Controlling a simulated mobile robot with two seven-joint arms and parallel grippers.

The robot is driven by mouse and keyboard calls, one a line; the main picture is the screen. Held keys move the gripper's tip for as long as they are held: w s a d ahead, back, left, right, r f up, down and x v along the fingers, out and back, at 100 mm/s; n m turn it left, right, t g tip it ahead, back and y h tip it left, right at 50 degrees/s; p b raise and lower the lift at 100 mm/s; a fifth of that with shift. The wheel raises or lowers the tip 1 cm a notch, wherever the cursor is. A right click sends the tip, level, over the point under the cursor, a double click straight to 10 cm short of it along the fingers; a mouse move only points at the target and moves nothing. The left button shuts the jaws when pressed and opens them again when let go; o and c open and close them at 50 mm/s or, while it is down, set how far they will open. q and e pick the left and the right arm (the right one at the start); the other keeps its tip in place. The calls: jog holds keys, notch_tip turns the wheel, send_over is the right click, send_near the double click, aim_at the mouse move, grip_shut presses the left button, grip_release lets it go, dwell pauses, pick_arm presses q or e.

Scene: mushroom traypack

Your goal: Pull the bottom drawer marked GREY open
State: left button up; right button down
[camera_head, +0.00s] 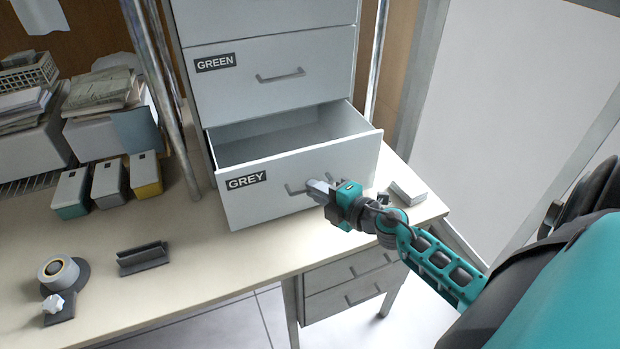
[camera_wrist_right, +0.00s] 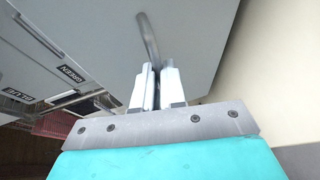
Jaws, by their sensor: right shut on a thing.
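The bottom drawer marked GREY (camera_head: 262,205) is pulled partly out of the white cabinet, and its empty-looking inside shows behind the front panel. Its bar handle (camera_head: 296,191) is on the front panel; in the right wrist view the handle (camera_wrist_right: 148,38) runs up from the fingertips. My right gripper (camera_head: 318,187) is shut on the handle, and its fingers also show in the right wrist view (camera_wrist_right: 156,85). The part of the handle between the fingers is hidden. My left gripper is not in view.
The drawer marked GREEN (camera_head: 300,72) above is closed. The cabinet stands on a desk (camera_head: 200,265) with tape (camera_head: 58,272), a dark holder (camera_head: 142,258) and several small bins (camera_head: 108,183) at the left. A white stack (camera_head: 408,191) lies right of the drawer.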

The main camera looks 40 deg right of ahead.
jog(key=shift+s+a, duration=0.2)
jog(key=shift+s, duration=0.7)
jog(key=shift+s+a, duration=0.25)
jog(key=shift+s, duration=0.65)
jog(key=shift+s+a, duration=0.2)
jog(key=shift+s, duration=0.7)
jog(key=c, duration=1.2)
grip_release()
jog(key=shift+b+v, duration=0.65)
jog(key=shift+v, duration=5.8)
